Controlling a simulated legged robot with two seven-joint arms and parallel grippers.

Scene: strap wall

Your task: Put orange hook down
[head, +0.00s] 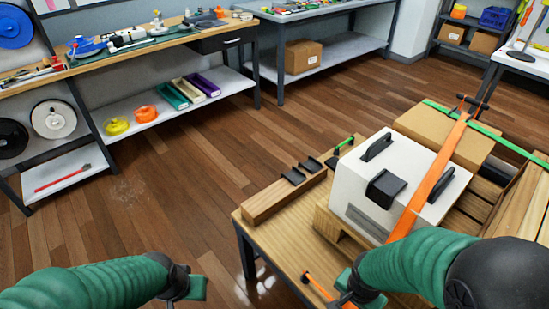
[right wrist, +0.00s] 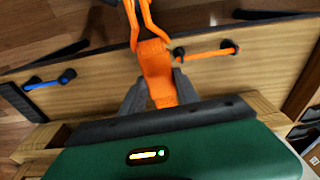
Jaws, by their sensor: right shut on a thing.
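The orange hook (right wrist: 157,72) is in the right wrist view, a flat orange body with two bent orange prongs reaching to the top edge. My right gripper (right wrist: 160,90) is shut on its body, one grey finger on each side. The hook is in front of a wooden surface; I cannot tell whether it touches it. In the head view my right gripper (head: 347,291) is low, by the near edge of the wooden table (head: 285,245), and mostly hidden by its own arm. My left gripper (head: 190,286) is left of the table over the floor; its fingers are not clear.
A white box (head: 352,190) with black handles stands on the table under an orange strap (head: 432,182). A cardboard box (head: 420,128) is behind it. A short orange piece with dark ends (right wrist: 205,52) lies beside the hook. Floor left of the table is clear.

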